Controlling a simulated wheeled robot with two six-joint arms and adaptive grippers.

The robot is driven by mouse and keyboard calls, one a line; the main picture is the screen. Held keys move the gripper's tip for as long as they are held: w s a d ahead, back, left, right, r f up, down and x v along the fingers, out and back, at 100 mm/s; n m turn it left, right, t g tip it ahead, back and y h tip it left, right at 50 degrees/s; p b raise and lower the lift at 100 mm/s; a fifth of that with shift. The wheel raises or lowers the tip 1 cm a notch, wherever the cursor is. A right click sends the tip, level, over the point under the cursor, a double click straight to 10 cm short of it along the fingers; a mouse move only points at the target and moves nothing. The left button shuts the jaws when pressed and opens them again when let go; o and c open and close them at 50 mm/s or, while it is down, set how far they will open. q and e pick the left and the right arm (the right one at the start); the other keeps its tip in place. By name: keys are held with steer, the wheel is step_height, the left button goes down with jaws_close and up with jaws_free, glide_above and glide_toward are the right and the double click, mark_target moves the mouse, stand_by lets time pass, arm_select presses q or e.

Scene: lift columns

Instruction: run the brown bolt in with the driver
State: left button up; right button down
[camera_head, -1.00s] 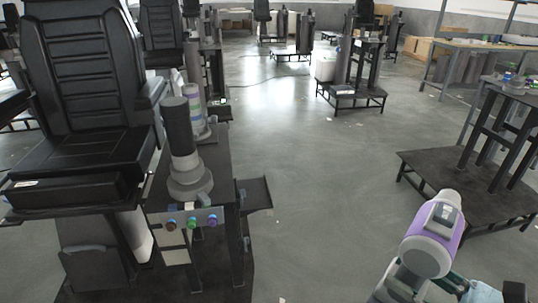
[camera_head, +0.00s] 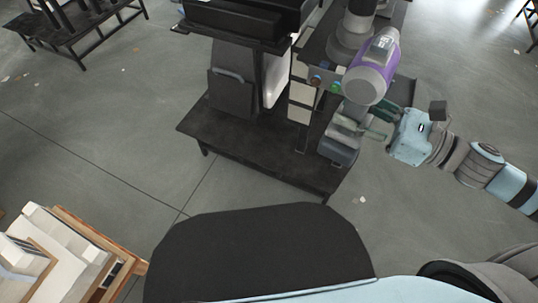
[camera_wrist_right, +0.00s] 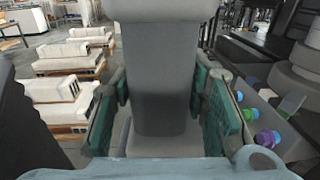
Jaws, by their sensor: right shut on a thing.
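My right gripper (camera_head: 376,122) is shut on the driver (camera_head: 372,78), which has a purple band, a grey end and a grey handle. In the right wrist view the driver's grey handle (camera_wrist_right: 160,75) fills the space between the teal fingers. The driver is in front of the lift column's bolt plate and covers its right part in the head view. The brown bolt (camera_head: 315,80) is small at the left of the plate, beside the green bolt (camera_head: 334,88). Contact between driver and bolt cannot be seen. The wrist view shows a purple bolt (camera_wrist_right: 268,138). My left gripper is out of view.
The column stands on a dark platform (camera_head: 240,140) with a black seat above it. A grey cylinder (camera_head: 348,42) rises behind the bolt plate. A white and wooden stack (camera_head: 70,255) stands at lower left. Grey floor is free left of the platform and at right.

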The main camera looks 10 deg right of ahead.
steer(key=f, duration=0.1)
steer(key=w+f, duration=0.1)
steer(key=f, duration=0.1)
steer(key=shift+w+d+f+t+b, duration=0.1)
steer(key=shift+w+d+t+b, duration=0.1)
steer(key=shift+d+t+b, duration=0.15)
steer(key=shift+m, duration=0.3)
steer(key=f, duration=0.2)
steer(key=w+a+f, duration=0.1)
steer(key=f, duration=0.3)
steer(key=shift+w+a+b, duration=0.25)
steer(key=shift+a+b, duration=0.1)
steer(key=shift+a, duration=0.05)
steer(key=w+a+f+n+g+y+b, duration=0.1)
steer(key=a+f+n+g, duration=0.1)
steer(key=a+f, duration=0.85)
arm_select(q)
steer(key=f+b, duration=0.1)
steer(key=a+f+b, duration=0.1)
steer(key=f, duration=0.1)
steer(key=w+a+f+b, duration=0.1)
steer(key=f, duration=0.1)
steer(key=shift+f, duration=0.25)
arm_select(e)
steer(key=w+d, duration=0.4)
steer(key=w, duration=0.2)
steer(key=shift+f, duration=0.25)
steer(key=shift+s+d, duration=0.1)
